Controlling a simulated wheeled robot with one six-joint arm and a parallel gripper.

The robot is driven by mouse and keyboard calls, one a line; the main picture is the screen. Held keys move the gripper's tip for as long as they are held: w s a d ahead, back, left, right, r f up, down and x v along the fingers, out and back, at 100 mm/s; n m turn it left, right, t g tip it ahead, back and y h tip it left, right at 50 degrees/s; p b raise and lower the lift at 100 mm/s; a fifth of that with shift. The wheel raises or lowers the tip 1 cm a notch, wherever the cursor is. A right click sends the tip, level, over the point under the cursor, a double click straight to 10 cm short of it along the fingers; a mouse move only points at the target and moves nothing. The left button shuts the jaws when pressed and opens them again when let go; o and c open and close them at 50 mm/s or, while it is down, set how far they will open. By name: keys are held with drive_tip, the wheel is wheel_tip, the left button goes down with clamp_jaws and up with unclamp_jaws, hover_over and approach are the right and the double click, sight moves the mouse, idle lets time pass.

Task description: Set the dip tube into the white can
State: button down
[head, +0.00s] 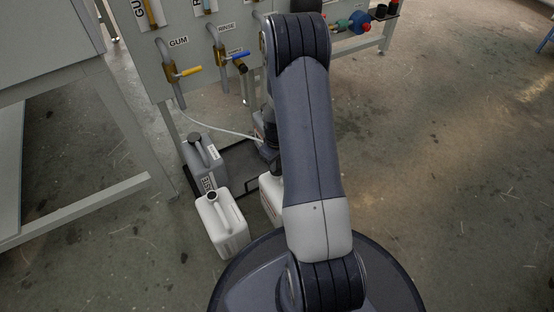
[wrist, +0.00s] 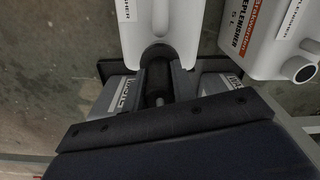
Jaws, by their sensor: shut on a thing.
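My gripper (wrist: 157,84) is shut on a dark cylinder, the grip of the dip tube (wrist: 157,72). In the wrist view this lies against the lower end of a white can (wrist: 160,22); I cannot tell whether the tube is inside the can's mouth. In the head view my arm hides the fingertips, and a pale hose (head: 228,133) runs to my wrist. A white can (head: 228,232) with an open dark mouth stands at the front left. A second white can (head: 270,198) is partly behind my arm.
A panel (head: 200,90) with hoses and valves stands behind. In the wrist view, a white replenisher can (wrist: 262,45) with an open mouth is at the right. Floor is clear at right.

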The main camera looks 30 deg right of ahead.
drive_tip(key=shift+c, duration=2.3)
unclamp_jaws()
drive_tip(key=shift+r+p, duration=2.25)
drive_tip(key=shift+r, duration=0.75)
